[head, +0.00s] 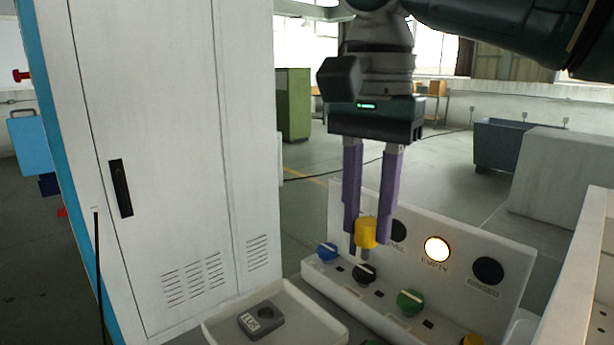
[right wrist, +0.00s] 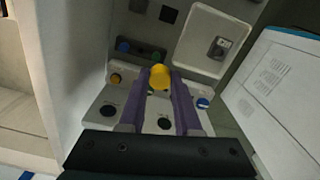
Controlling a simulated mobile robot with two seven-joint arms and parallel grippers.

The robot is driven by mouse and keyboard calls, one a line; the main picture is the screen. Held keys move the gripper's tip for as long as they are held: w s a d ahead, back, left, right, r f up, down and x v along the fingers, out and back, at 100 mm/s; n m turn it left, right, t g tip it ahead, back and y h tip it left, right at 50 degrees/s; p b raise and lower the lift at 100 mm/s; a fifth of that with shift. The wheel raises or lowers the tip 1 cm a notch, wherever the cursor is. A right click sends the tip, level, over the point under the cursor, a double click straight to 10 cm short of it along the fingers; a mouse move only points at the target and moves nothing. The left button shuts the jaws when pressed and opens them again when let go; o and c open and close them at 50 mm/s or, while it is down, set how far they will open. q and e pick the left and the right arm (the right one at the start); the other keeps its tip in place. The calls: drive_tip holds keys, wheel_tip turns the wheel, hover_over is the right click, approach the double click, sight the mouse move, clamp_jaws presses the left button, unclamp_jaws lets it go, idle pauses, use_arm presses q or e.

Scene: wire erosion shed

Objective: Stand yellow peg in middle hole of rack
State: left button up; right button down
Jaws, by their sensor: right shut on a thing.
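My right gripper (head: 367,238) has purple fingers and points down. It is shut on the yellow peg (head: 366,231), whose dark shaft hangs below the fingers. The peg is upright above a white console. The right gripper (right wrist: 160,95) and the peg's yellow head (right wrist: 160,77) also show in the right wrist view. There, a dark strip (right wrist: 139,51), which looks like the rack, holds a blue peg (right wrist: 123,46) at one end and a green one (right wrist: 155,57) at the other. Its middle is too small to make out. My left gripper is not in view.
The white console (head: 339,285) has coloured knobs, including a blue one (head: 327,252) and a green one (head: 410,302), and a lit "EMPTY" lamp (head: 437,249). A white tray (head: 300,295) holds a labelled grey block (head: 262,318). A tall cabinet (head: 165,130) stands left.

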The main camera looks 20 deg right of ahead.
drive_tip(key=d+f+m+b, duration=0.1)
drive_tip(key=d+f+m, duration=0.1)
drive_tip(key=f+m, duration=0.2)
drive_tip(key=s+d+f+m+b, duration=0.1)
drive_tip(key=f+m, duration=0.3)
drive_tip(key=f, duration=0.5)
drive_tip(key=s+d+f+m+b, duration=0.1)
drive_tip(key=d+f+m, duration=0.2)
drive_tip(key=f, duration=0.4)
drive_tip(key=shift+d+f+m+b, duration=0.3)
drive_tip(key=shift+d+m+b, duration=0.1)
drive_tip(key=shift+m, duration=0.4)
drive_tip(key=shift+f+b, duration=0.6)
drive_tip(key=shift+f, duration=0.5)
drive_tip(key=c, duration=0.5)
unclamp_jaws()
